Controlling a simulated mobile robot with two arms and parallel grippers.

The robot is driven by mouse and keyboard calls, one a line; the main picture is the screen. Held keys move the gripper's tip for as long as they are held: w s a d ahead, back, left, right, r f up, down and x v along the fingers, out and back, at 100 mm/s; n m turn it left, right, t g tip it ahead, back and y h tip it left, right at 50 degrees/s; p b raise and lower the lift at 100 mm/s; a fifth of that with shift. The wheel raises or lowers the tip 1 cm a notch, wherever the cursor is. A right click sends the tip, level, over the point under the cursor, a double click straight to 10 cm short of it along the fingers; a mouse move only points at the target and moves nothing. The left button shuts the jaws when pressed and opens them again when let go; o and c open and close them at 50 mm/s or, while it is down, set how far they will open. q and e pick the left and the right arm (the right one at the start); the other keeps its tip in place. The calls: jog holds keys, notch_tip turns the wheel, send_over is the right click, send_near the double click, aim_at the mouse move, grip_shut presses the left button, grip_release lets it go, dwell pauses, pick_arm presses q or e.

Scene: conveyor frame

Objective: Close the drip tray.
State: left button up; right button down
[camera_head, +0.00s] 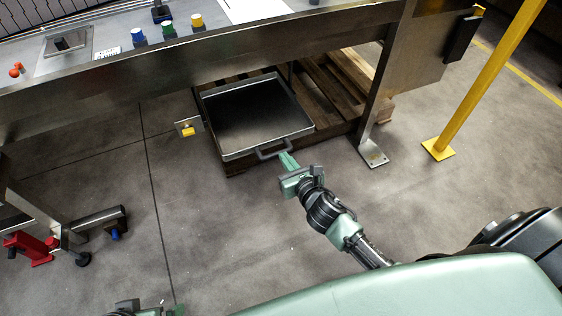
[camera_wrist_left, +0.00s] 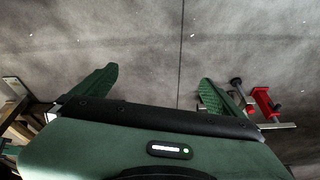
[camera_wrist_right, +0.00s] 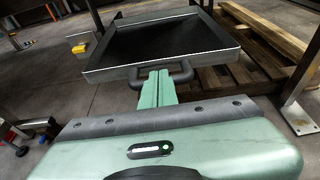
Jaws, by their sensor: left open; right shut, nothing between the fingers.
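The drip tray (camera_head: 250,112) is a shallow, dark square metal tray pulled out below the conveyor frame, over a wooden pallet. Its handle (camera_head: 274,149) is a grey bar on the near side; the tray also shows in the right wrist view (camera_wrist_right: 115,72). My right gripper (camera_head: 287,160) is shut and empty, with its fingertips at the handle. In the right wrist view the fingertips (camera_wrist_right: 158,75) overlap the handle (camera_wrist_right: 178,76); I cannot tell whether they touch it. My left gripper (camera_wrist_left: 152,85) is open and empty above bare floor, away from the tray.
The steel conveyor frame (camera_head: 225,58) spans above the tray, with a leg and foot plate (camera_head: 373,153) to its right. A yellow post (camera_head: 487,85) stands further right. A red clamp (camera_head: 32,247) is at lower left. The floor before the tray is clear.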

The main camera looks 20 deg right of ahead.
aim_at(272, 141)
jog(key=b+x, duration=0.1)
jog(key=x, duration=0.4)
jog(key=shift+w+f, duration=0.2)
jog(key=shift+w, duration=0.1)
jog(key=shift+b+x, duration=0.5)
jog(key=shift+x, duration=0.45)
jog(key=shift+w, duration=0.25)
pick_arm(q)
jog(key=w, duration=0.1)
jog(key=w+d+t, duration=0.1)
jog(key=w, duration=0.1)
jog(key=w+t, duration=0.1)
jog(key=shift+w+d+f+h, duration=0.2)
jog(key=shift+w+f+h, duration=0.05)
jog(key=shift+w+h, duration=0.1)
pick_arm(e)
jog(key=shift+w, duration=0.1)
